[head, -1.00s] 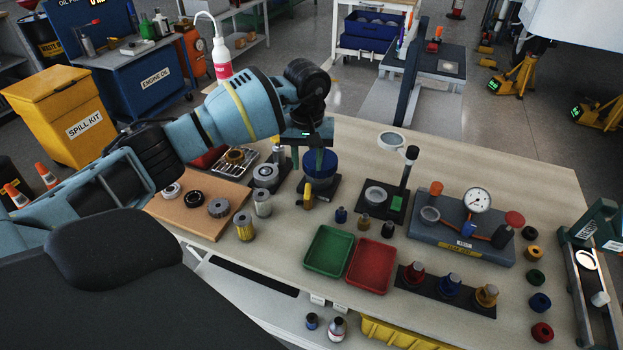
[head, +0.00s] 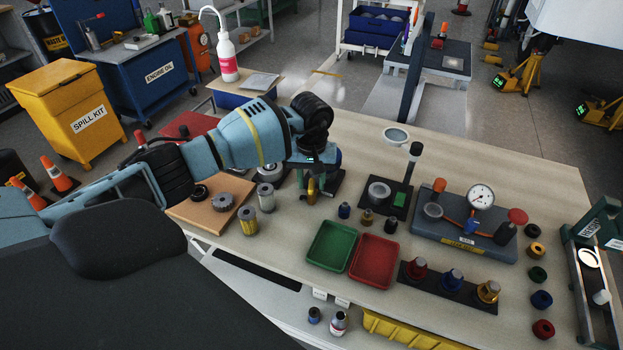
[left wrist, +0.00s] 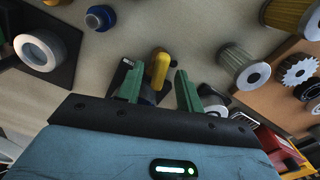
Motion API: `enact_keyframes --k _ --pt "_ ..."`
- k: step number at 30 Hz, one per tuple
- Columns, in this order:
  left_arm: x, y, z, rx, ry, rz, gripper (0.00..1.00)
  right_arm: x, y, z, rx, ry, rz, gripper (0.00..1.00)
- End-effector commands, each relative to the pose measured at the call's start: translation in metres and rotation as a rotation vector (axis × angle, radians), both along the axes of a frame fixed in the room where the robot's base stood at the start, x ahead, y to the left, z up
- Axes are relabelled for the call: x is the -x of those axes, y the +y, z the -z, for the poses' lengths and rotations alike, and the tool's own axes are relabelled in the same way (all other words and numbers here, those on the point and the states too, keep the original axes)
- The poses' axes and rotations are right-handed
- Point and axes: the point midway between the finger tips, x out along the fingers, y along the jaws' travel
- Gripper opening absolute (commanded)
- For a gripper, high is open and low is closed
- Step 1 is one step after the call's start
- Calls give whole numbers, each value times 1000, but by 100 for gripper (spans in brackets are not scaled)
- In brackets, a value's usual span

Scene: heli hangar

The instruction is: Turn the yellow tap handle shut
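The yellow tap handle (head: 312,191) shows just below my left gripper (head: 313,173) in the head view. In the left wrist view the yellow handle (left wrist: 160,68) appears between the two green fingertips of my left gripper (left wrist: 157,76). Gaps show on both sides of the handle, and the fingers are open. The gripper hides most of the tap's body and the blue cup above it. My right gripper is not in view.
A black stand (head: 399,199) with a ring stands to the right. Green (head: 331,247) and red (head: 374,262) trays lie in front. Small fittings (head: 344,210) sit nearby.

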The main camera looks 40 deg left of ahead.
Motion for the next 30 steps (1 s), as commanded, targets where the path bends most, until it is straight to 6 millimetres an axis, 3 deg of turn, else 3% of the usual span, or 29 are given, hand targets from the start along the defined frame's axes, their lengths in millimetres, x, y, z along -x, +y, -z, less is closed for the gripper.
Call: enact_keyframes --k 2,10,20,30 --pt "0 0 0 0 0 0 36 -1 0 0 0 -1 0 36" --pt "0 0 0 0 0 0 1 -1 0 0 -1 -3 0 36" --pt "0 0 -1 0 0 -23 0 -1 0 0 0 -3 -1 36" --pt "-1 0 -1 0 -2 -217 0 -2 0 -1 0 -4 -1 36"
